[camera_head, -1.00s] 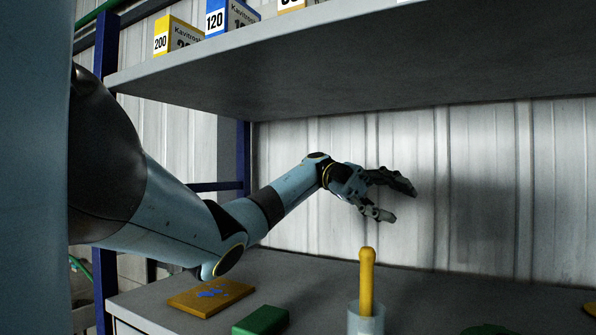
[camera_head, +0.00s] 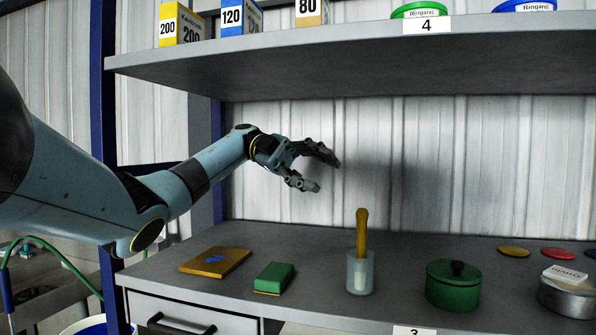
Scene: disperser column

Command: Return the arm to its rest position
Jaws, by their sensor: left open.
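My left arm comes in from the left, reaching over the grey worktop (camera_head: 330,250). My left gripper (camera_head: 328,174) is open and empty, in the air between the worktop and the upper shelf. It is above and to the left of a yellow-handled tool (camera_head: 362,232) that stands in a clear cup (camera_head: 360,275). The gripper touches nothing that I can see. My right gripper does not show.
The upper shelf (camera_head: 350,75) carries boxes and lidded tubs above the gripper. On the worktop are a wooden board (camera_head: 216,262), a green block (camera_head: 274,278), a green lidded pot (camera_head: 453,286) and a metal tin (camera_head: 567,297). A blue post (camera_head: 103,130) stands by my arm.

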